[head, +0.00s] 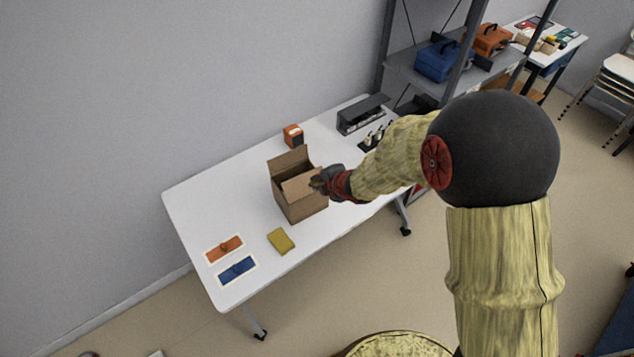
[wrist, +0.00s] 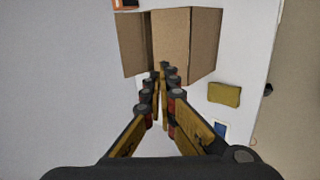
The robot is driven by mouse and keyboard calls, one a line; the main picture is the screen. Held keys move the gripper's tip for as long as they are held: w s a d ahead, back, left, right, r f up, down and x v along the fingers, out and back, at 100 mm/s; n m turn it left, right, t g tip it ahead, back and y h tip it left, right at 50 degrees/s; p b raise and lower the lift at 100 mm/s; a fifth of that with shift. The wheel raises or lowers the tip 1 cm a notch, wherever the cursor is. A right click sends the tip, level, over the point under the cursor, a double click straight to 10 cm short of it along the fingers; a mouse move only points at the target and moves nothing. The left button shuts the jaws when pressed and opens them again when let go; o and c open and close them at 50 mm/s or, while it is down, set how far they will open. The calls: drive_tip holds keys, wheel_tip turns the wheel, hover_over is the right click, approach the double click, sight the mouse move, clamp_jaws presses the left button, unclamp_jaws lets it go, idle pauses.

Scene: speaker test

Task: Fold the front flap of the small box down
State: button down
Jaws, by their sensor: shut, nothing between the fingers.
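The small brown cardboard box (head: 302,206) stands on the white table. Its back flap (head: 287,161) stands up on the wall side. A lighter flap (head: 297,186), on the side toward my gripper, is tilted over part of the opening, and a dark gap shows behind it. My gripper (head: 316,184) is shut and empty, its fingertips at this flap's right edge; I cannot tell whether they touch. In the wrist view the closed fingertips (wrist: 163,72) overlap the lower edge of the box's cardboard panels (wrist: 172,42).
A yellow block (head: 281,241), an orange panel (head: 224,249) and a blue panel (head: 237,270) lie at the table's near left. A small orange box (head: 293,135) stands behind the cardboard box. A dark grey holder (head: 362,114) stands farther right, before a metal shelf (head: 420,75).

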sight(301, 177)
drive_tip(key=b+x, duration=0.1)
drive_tip(key=x, duration=1)
drive_tip(key=shift+w, duration=0.1)
drive_tip(key=shift+w+r+p, duration=0.1)
drive_tip(key=shift+r+p, duration=0.1)
drive_tip(key=shift+p, duration=0.55)
drive_tip(key=shift+w+a+f+g+h+p, duration=0.1)
drive_tip(key=shift+w+g+h+p, duration=0.15)
drive_tip(key=shift+p, duration=0.45)
drive_tip(key=shift+w+a+f+g+h+p, duration=0.15)
drive_tip(key=shift+g+p, duration=0.2)
drive_tip(key=shift+p, duration=0.3)
drive_tip(key=shift+f, duration=0.1)
drive_tip(key=shift+w+a+f, duration=0.4)
drive_tip(key=shift+w+f, duration=0.15)
drive_tip(key=shift+w, duration=0.15)
drive_tip(key=shift+b, duration=0.3)
